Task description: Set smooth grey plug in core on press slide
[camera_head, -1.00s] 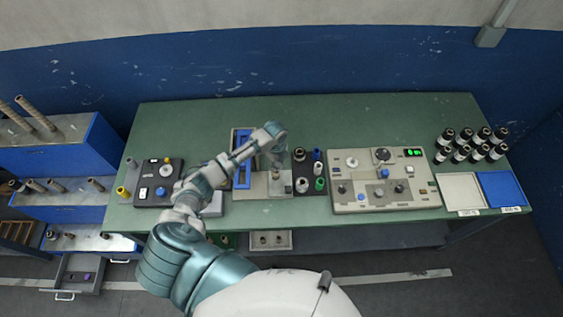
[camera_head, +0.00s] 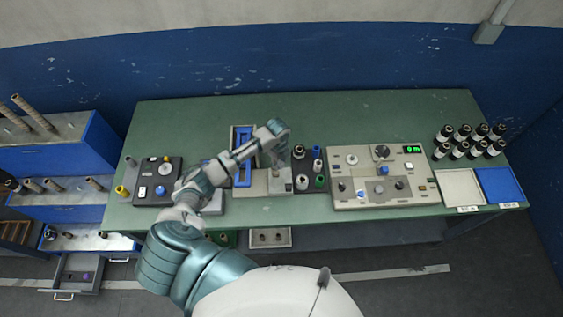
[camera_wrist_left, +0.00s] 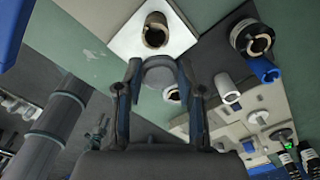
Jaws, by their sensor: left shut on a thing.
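My left gripper (camera_head: 281,160) hangs over the press area in the middle of the table. In the left wrist view its two fingertips (camera_wrist_left: 160,80) are closed on the smooth grey plug (camera_wrist_left: 160,70), which sits between them. A hollow core (camera_wrist_left: 155,30) with a brownish rim stands on the pale press slide (camera_wrist_left: 126,42), just beyond the plug in that view. The plug is apart from the core in the picture; the height between them is hard to judge. In the head view the gripper covers the plug. My right gripper is not in view.
A dark tray (camera_head: 309,165) right of the press holds several small parts, including a blue one (camera_head: 316,150) and a green one (camera_head: 320,181). A control panel (camera_head: 350,200) stands further right. Bottles, a white tray (camera_head: 460,188) and a blue tray (camera_head: 501,186) fill the right end. The table's back strip is clear.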

